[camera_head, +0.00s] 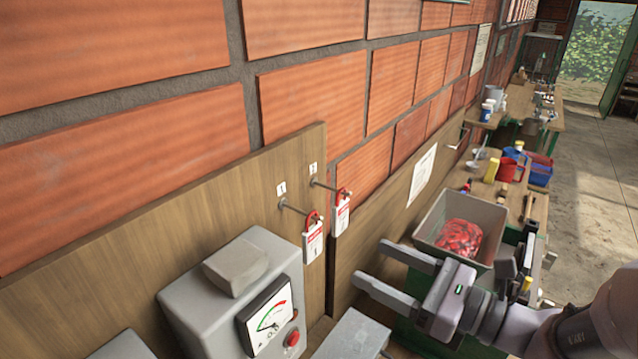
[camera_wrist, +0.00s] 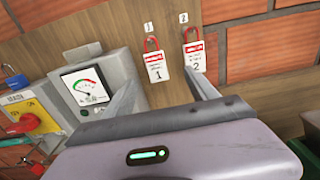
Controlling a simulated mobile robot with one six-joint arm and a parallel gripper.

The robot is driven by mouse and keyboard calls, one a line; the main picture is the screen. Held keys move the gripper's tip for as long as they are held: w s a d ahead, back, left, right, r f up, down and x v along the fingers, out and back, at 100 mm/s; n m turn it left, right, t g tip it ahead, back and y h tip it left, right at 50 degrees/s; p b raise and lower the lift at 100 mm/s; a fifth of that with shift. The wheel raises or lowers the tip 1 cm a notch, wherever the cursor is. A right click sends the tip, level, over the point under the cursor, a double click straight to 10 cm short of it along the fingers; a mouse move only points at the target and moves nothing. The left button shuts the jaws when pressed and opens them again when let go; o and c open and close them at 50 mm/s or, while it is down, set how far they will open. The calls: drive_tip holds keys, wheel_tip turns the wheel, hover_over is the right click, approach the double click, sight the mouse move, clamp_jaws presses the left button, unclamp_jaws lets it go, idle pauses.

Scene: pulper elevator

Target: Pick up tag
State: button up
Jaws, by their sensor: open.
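Two red-and-white tags hang from hooks on a wooden board. Tag 1 (camera_head: 313,241) is on the left, under the label 1, and tag 2 (camera_head: 341,214) is on the right, under the label 2. Both have red loops at the top. In the wrist view, tag 1 (camera_wrist: 156,66) and tag 2 (camera_wrist: 196,63) hang just beyond the fingertips. My gripper (camera_head: 375,262) is open and empty, to the right of and below the tags in the head view. In the wrist view my gripper (camera_wrist: 165,88) has its fingers spread, with tag 1 showing between them.
A grey meter box (camera_head: 235,300) with a dial and red button stands left of the tags. A grey bin (camera_head: 460,225) holding red items is behind my gripper. A blue padlock (camera_wrist: 14,78) and yellow switch (camera_wrist: 37,115) are at the far left.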

approach(313, 241)
drive_tip(key=a, duration=0.2)
drive_tip(key=x, duration=0.4)
drive_tip(key=w+d+p+x, duration=0.1)
drive_tip(key=x, duration=0.2)
drive_tip(key=shift+w+a, duration=0.15)
drive_tip(key=shift+a, duration=0.2)
drive_tip(key=x, duration=0.5)
drive_tip(key=shift+w+d+f+p, duration=0.25)
drive_tip(key=shift+w+p, duration=0.1)
drive_tip(key=shift+p, duration=0.05)
drive_tip(key=shift+s, duration=0.25)
drive_tip(key=shift+c, duration=0.2)
drive_tip(key=shift+w, duration=0.1)
drive_tip(key=c, duration=1.4)
drive_tip(key=shift+r, duration=0.15)
